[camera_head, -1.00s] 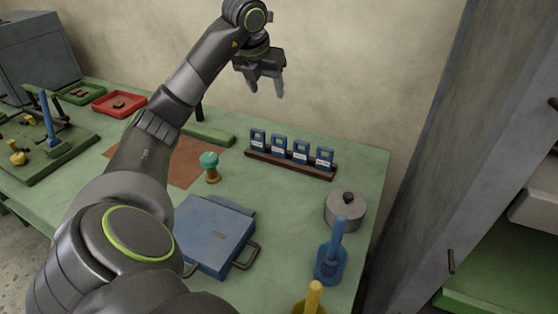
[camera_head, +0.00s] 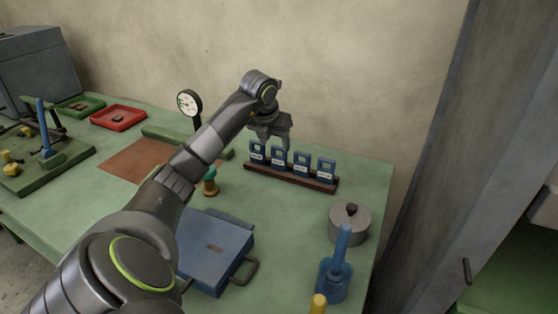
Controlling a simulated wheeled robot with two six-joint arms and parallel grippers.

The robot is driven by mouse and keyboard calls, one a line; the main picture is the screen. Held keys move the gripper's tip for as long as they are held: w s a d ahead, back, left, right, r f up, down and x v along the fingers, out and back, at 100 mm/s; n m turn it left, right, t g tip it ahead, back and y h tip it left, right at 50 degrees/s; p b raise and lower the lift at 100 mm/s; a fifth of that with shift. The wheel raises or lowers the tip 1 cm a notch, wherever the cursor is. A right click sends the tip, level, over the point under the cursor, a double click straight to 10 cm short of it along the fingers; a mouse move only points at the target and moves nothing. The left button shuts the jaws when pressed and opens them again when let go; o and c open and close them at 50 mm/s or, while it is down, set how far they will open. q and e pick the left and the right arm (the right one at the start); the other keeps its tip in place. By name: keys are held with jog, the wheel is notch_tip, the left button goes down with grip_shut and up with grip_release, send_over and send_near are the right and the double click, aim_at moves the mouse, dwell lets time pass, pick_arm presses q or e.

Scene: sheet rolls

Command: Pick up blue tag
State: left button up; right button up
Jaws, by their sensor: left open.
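Several blue tags with white labels stand upright in a row in a dark brown rack (camera_head: 290,178) at the back of the green table. The leftmost blue tag (camera_head: 257,151) and its neighbour, a second blue tag (camera_head: 279,157), are nearest my gripper. Further right stand a third blue tag (camera_head: 301,163) and the rightmost blue tag (camera_head: 326,169). My left gripper (camera_head: 274,144) is open and points down at the two leftmost tags. Its fingertips overlap the gap between them in the picture. I cannot tell whether it touches either one. My right gripper is not in view.
A blue case (camera_head: 212,250) lies in front of the rack, with a teal-topped stamp (camera_head: 210,182) behind it. A grey lidded pot (camera_head: 349,223) and a blue handled tool (camera_head: 335,275) stand at right. A dial gauge (camera_head: 188,103) stands behind my arm.

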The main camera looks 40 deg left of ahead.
aim_at(279, 157)
pick_arm(q)
jog(key=shift+p+x, duration=0.4)
jog(key=shift+x, duration=2.75)
jog(key=shift+s+d, duration=0.15)
jog(key=shift+s, duration=0.05)
jog(key=shift+c, duration=0.3)
jog(key=c, duration=0.7)
notch_tip(279, 157, up, 10)
jog(key=shift+r+b, duration=0.1)
jog(key=shift+b, duration=0.25)
jog(key=shift+c, duration=0.2)
